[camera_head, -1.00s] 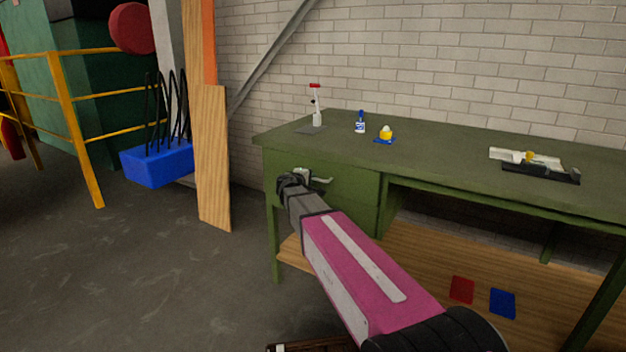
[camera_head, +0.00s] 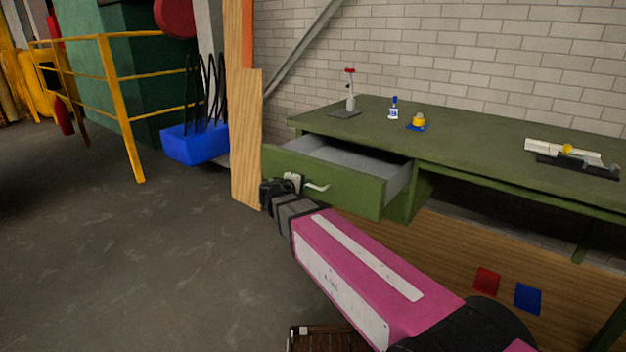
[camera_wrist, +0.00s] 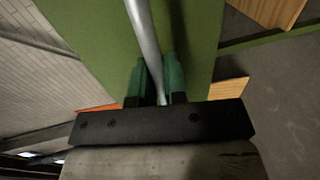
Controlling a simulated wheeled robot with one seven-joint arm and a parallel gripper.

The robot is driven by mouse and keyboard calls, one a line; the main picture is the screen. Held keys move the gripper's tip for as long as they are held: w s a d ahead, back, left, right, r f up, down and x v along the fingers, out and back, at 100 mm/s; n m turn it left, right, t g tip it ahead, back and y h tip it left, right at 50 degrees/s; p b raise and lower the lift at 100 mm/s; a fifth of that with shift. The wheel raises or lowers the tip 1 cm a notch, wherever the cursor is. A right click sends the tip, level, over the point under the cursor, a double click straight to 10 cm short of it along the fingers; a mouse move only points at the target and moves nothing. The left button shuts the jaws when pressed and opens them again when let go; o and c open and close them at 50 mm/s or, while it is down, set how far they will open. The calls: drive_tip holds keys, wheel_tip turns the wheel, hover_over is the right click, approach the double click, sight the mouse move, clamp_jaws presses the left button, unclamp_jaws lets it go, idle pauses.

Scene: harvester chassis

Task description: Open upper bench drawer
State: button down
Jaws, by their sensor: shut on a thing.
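The green workbench (camera_head: 470,150) stands against the brick wall. Its upper drawer (camera_head: 345,187) is pulled well out, and the grey inside shows from above in the head view. The drawer front also shows in the wrist view (camera_wrist: 90,25). A pale metal handle (camera_head: 318,187) is fixed to the drawer front; it also shows in the wrist view (camera_wrist: 143,35). My gripper (camera_head: 292,183) is at the left part of the handle. In the wrist view its green fingers (camera_wrist: 156,82) are shut around the handle bar. The drawer's inner bottom is partly hidden by the front.
A red-topped stand (camera_head: 350,95), a small blue-capped bottle (camera_head: 394,108) and a yellow item (camera_head: 418,121) are on the bench top. Wooden planks (camera_head: 246,140) and a blue box (camera_head: 195,144) stand left of the bench. The floor (camera_head: 150,260) at left is clear.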

drive_tip(key=shift+s+a, duration=0.3)
drive_tip(key=shift+s, duration=0.05)
drive_tip(key=c, duration=1.2)
unclamp_jaws()
drive_tip(key=shift+a, duration=0.1)
drive_tip(key=v, duration=1)
drive_tip(key=shift+s+a, duration=0.15)
drive_tip(key=shift+s, duration=0.2)
